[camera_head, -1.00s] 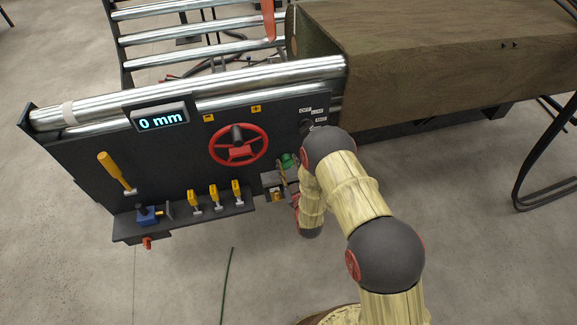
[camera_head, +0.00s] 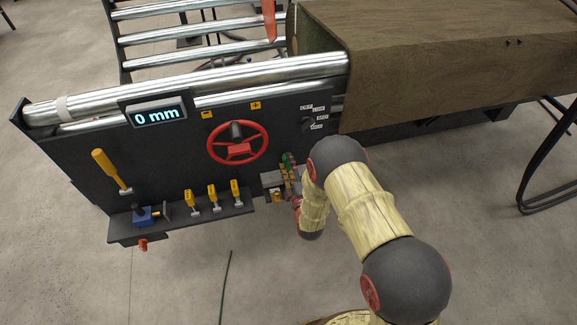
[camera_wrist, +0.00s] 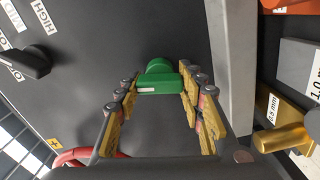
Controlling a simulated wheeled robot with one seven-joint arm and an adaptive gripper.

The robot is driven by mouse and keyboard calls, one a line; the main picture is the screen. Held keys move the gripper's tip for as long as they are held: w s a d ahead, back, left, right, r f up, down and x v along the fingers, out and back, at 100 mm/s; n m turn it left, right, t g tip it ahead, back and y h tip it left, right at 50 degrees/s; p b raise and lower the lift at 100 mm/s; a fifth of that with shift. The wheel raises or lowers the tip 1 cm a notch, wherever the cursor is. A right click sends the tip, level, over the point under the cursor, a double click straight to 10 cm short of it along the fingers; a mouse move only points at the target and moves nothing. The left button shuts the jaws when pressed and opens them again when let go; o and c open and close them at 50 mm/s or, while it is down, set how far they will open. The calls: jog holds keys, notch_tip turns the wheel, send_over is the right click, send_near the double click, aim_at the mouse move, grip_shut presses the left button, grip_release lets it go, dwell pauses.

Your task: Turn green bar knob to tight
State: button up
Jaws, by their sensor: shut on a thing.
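The green bar knob (camera_wrist: 159,80) sits on the dark panel in the wrist view, its bar lying roughly level across that picture. The two yellow fingers of my gripper (camera_wrist: 158,88) are closed around its two ends. In the head view the green knob (camera_head: 287,159) shows small, at the panel's lower right, with my gripper (camera_head: 290,174) at it. My arm stands just to the right. No tight marking for this knob can be read in either view.
A black selector knob (camera_head: 308,124) with white labels is above right in the head view. A red handwheel (camera_head: 238,142) is to the left. Several yellow-handled clamps (camera_head: 213,196) stand on the ledge. In the wrist view a grey post (camera_wrist: 231,60) and brass fitting (camera_wrist: 287,130) are close right.

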jog(key=shift+n+b, duration=0.35)
jog(key=shift+n, duration=0.95)
jog(key=o, duration=1.2)
jog(key=shift+f, duration=0.1)
jog(key=v, duration=1.2)
